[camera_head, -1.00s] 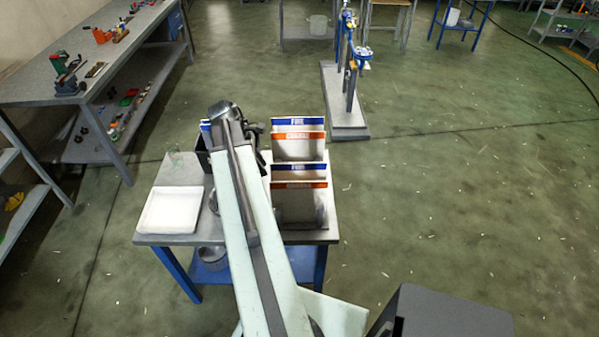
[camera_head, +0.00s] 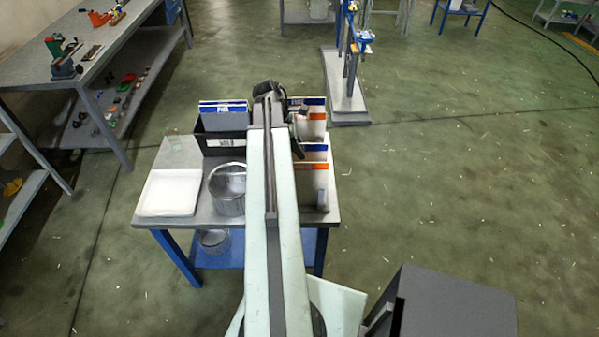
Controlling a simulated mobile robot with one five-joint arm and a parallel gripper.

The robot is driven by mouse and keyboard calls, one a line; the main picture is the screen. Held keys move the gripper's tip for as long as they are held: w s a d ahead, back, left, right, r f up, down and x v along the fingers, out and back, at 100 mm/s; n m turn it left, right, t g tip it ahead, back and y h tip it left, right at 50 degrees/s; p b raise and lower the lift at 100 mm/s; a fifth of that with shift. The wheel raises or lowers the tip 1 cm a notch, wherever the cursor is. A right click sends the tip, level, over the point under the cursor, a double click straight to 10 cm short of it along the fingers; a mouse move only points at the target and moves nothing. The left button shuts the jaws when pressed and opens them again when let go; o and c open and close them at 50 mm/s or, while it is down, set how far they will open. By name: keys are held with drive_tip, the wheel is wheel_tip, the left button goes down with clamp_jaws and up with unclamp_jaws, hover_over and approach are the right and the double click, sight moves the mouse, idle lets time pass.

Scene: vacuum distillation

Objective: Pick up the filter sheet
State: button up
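Upright pale sheets or packs with blue and orange bands stand on the small table (camera_head: 322,222). The back pair (camera_head: 312,125) and the front pair (camera_head: 314,180) are at the right and partly hidden by my arm. A grey sheet or pack with a blue-and-white top band (camera_head: 223,114) stands in a black holder (camera_head: 222,145) to the left of my arm. Which of these is the filter sheet, I cannot tell. My gripper (camera_head: 297,143) is dark and small, at the far end of my arm, over or beside the back right pair. Its fingers are not clear, and I see nothing in it.
A white tray (camera_head: 169,193) and a round metal pot (camera_head: 229,189) are on the table's left. Another pot (camera_head: 213,241) sits on its blue lower shelf. A long workbench (camera_head: 85,60) is at the left. Open floor lies to the right.

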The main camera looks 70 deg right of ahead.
drive_tip(key=shift+b+x, duration=0.45)
drive_tip(key=shift+x, duration=0.75)
drive_tip(key=shift+f, duration=0.25)
drive_tip(key=shift+c, duration=0.3)
clamp_jaws()
idle(0.6)
